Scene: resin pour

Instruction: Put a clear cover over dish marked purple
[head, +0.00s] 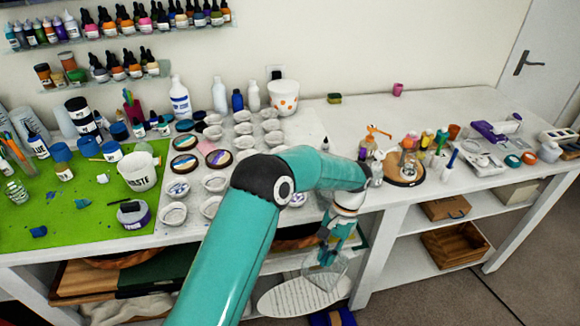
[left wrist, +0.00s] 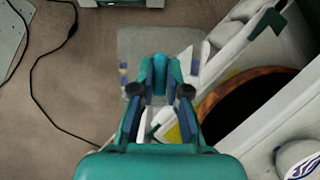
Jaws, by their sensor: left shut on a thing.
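My left gripper (head: 332,249) hangs past the front edge of the table, low and right of centre in the head view. It is shut on a clear cover (head: 342,269), a thin see-through square piece. In the left wrist view the gripper (left wrist: 160,82) pinches the cover (left wrist: 133,48), whose pane spreads around the fingertips. A small white dish with purple-blue marks (head: 296,199) sits near the table's front edge, partly behind my arm; a white round thing with dark blue marks shows in the left wrist view (left wrist: 300,160). My right gripper is not in view.
A green mat (head: 90,205) holds a waste cup (head: 138,172) and jars. A wooden round board (head: 404,170) with bottles stands right. Lower shelves hold a wooden crate (head: 455,243).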

